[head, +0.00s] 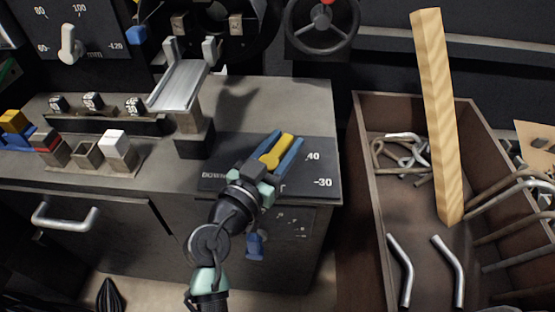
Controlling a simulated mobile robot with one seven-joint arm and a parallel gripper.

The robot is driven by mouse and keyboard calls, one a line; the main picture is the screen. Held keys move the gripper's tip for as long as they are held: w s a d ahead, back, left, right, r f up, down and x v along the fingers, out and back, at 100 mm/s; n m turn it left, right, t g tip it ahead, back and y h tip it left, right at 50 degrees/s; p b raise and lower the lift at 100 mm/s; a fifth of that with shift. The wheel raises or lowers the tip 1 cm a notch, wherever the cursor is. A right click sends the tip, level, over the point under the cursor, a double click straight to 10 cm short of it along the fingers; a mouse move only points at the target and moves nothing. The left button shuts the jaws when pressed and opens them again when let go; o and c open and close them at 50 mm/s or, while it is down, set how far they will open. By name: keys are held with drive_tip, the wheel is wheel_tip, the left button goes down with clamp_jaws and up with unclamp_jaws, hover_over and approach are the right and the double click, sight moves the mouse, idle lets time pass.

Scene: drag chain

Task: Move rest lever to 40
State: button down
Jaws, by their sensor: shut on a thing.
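The rest lever (277,152) shows as a yellow bar between the two blue fingers of my gripper (285,141). My gripper is shut on it, over the dark scale panel (318,165) on the bench top. The marks 40 and -30 show on the panel to the right of the lever, and "DOWN" is partly visible to its left. The lever's upper end points up and slightly right, to the left of the 40 mark. My gripper and wrist hide the lever's lower part, its pivot and some of the scale.
A grey metal ramp (182,84) stands left of the panel, with small colored blocks further left. A handwheel (322,28) is behind. At right, a brown bin (366,170) holds bent metal bars and a tall wooden plank (437,110). A bench handle (65,217) sticks out at front left.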

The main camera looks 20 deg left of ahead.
drive_tip(key=shift+s+d+m+g+h+b, duration=0.1)
drive_tip(key=shift+d+m+g+h+b, duration=0.15)
drive_tip(key=shift+m+h+b, duration=0.45)
drive_tip(key=shift+d+m+g+h+b, duration=0.2)
drive_tip(key=shift+m+h+b, duration=0.2)
drive_tip(key=shift+h+b, duration=0.5)
drive_tip(key=shift+r, duration=0.1)
drive_tip(key=c, duration=0.7)
unclamp_jaws()
drive_tip(key=shift+s, duration=0.1)
drive_tip(key=p+v, duration=0.2)
drive_tip(key=v, duration=1)
drive_tip(key=shift+s+a, duration=0.2)
drive_tip(key=shift+s, duration=0.15)
